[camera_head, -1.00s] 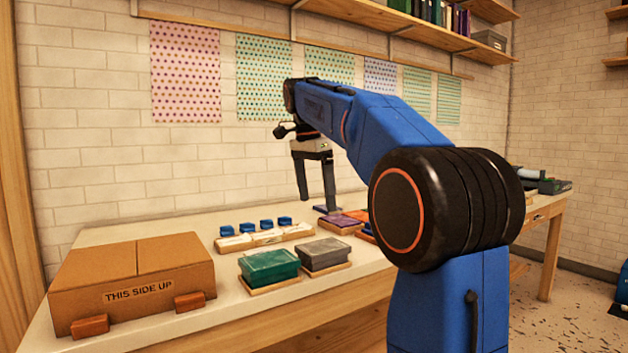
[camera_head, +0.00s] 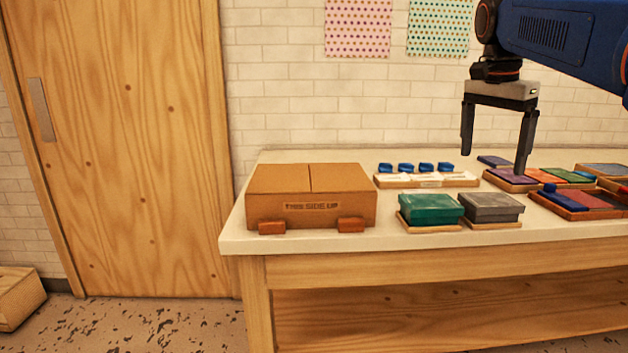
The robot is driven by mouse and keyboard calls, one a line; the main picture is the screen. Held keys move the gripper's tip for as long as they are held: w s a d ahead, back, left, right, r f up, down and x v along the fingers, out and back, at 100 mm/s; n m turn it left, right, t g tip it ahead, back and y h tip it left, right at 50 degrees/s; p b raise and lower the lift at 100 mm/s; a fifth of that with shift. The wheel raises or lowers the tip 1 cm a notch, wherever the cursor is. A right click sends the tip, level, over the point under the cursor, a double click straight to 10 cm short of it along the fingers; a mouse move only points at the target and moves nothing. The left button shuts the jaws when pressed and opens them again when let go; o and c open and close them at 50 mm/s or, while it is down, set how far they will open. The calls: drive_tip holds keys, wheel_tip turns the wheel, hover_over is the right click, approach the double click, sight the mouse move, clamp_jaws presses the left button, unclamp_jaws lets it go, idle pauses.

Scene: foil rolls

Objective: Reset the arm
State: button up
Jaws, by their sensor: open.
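My gripper (camera_head: 494,162) hangs at the upper right, fingers pointing down and spread apart, with nothing between them. It is above the back right part of the workbench (camera_head: 330,244). The blue arm comes in from the right edge, and its base is out of view. Behind the fingertips lie a dark blue flat piece (camera_head: 494,161) and a wooden tray with a purple pad (camera_head: 511,178). I cannot tell how high the fingertips are above them.
A cardboard box (camera_head: 310,190) marked "THIS SIDE UP" stands at the bench's left end. A green box (camera_head: 431,208) and a grey box (camera_head: 491,207) sit on wooden bases. Small blue pieces (camera_head: 424,168) line a rack. A wooden door (camera_head: 120,150) is at left.

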drive_tip(key=s+a+f+n+t, duration=0.1)
drive_tip(key=s+a+f+n, duration=0.2)
drive_tip(key=s+f, duration=0.5)
drive_tip(key=s+a+f+n+t+y, duration=0.1)
drive_tip(key=s+a+f+n, duration=0.2)
drive_tip(key=f, duration=1)
drive_tip(key=s+a+f+n+t, duration=0.1)
drive_tip(key=s+a+f+n, duration=0.2)
drive_tip(key=s+f+n, duration=0.4)
drive_tip(key=s+f, duration=0.4)
drive_tip(key=s, duration=0.2)
drive_tip(key=shift+t+y, duration=0.3)
drive_tip(key=shift+s+a+r, duration=0.1)
